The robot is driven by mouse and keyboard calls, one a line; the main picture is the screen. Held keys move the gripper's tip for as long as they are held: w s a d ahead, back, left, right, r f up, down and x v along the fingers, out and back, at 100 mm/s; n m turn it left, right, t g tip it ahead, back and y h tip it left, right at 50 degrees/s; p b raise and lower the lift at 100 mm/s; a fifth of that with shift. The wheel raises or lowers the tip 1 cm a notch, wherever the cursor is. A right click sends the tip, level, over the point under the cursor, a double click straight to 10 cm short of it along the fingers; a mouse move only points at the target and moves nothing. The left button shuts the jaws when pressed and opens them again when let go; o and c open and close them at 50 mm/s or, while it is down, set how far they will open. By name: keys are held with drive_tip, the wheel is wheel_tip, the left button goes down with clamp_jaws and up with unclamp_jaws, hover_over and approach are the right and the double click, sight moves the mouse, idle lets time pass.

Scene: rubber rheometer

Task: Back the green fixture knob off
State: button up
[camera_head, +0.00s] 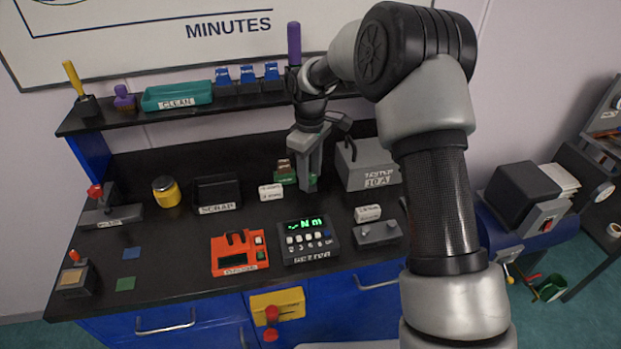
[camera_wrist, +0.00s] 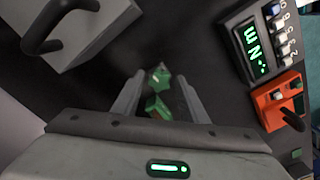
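The green fixture knob (camera_wrist: 160,77) shows in the wrist view as a lobed green piece between my fingertips. A green body with brownish faces (camera_wrist: 157,107) lies just below it in that picture. In the head view the green fixture (camera_head: 284,178) stands at the back of the black bench, partly covered by my fingers. My gripper (camera_head: 309,184) points down at it from above. In the wrist view my gripper (camera_wrist: 160,80) is open, one finger on each side of the knob, with a small gap seeming to show on both sides.
A grey tester box (camera_head: 368,167) with a handle stands close right of my gripper. A white label block (camera_head: 271,191) is close left. The keypad box with green display (camera_head: 309,239), orange device (camera_head: 239,252) and grey block (camera_head: 377,232) stand in front. A shelf (camera_head: 210,106) runs behind.

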drive_tip(key=m, duration=0.9)
drive_tip(key=shift+b, duration=0.4)
drive_tip(key=c, duration=0.9)
drive_tip(key=n, duration=0.4)
drive_tip(key=shift+n, duration=0.3)
drive_tip(key=n+p, duration=0.1)
drive_tip(key=n, duration=0.3)
drive_tip(key=shift+n, duration=0.3)
